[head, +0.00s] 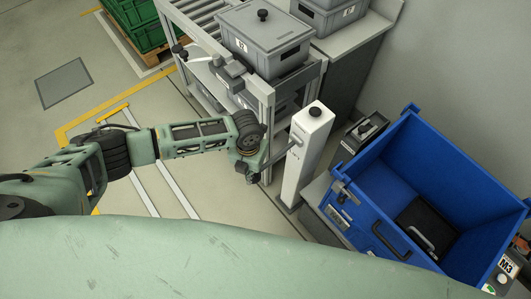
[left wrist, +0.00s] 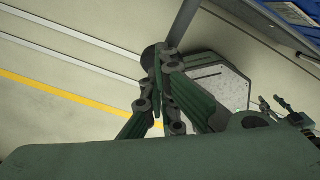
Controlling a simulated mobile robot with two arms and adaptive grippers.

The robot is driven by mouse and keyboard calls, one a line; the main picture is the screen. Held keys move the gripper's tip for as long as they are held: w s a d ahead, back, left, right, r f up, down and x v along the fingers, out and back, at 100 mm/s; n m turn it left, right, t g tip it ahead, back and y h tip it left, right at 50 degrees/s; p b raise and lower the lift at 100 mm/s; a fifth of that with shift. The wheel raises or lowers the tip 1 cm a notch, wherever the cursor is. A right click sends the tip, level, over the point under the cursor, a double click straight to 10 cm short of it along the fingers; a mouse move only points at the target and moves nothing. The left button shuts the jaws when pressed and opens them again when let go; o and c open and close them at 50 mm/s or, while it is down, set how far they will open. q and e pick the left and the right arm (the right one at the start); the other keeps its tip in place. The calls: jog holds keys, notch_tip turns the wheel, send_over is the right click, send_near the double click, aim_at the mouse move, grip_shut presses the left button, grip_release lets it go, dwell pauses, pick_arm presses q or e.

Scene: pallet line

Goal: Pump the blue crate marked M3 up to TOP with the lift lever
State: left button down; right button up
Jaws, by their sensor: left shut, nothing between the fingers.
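A white post (head: 306,155) with a black top knob stands left of the crate. The lift lever (head: 280,156) runs from the post toward my left gripper (head: 250,170). In the left wrist view, the shut, empty fingers (left wrist: 160,62) are at the lever's dark end (left wrist: 153,56); contact is unclear. My right gripper is out of view. No TOP mark is readable.
A roller rack with a grey lidded box (head: 265,42) stands behind the post. Green crates (head: 140,25) on a pallet stand at the top left. A dark item with a handle (head: 425,220) lies in the blue crate. The floor at left is clear.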

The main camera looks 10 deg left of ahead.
pick_arm(q)
jog(key=shift+s+f, duration=0.1)
jog(key=shift+f, duration=0.05)
jog(key=shift+f, duration=0.15)
notch_tip(320, 180, up, 11)
jog(key=w+p, duration=0.1)
jog(key=p, duration=0.7)
jog(key=shift+d+f+p, duration=0.15)
jog(key=shift+d+p, duration=0.2)
jog(key=shift+s+a+f+b, duration=0.1)
jog(key=shift+f+b, duration=0.55)
jog(key=shift+f, duration=0.4)
jog(key=shift+s+a+f+b, duration=0.1)
jog(key=shift+f+b, duration=0.55)
jog(key=shift+f, duration=0.35)
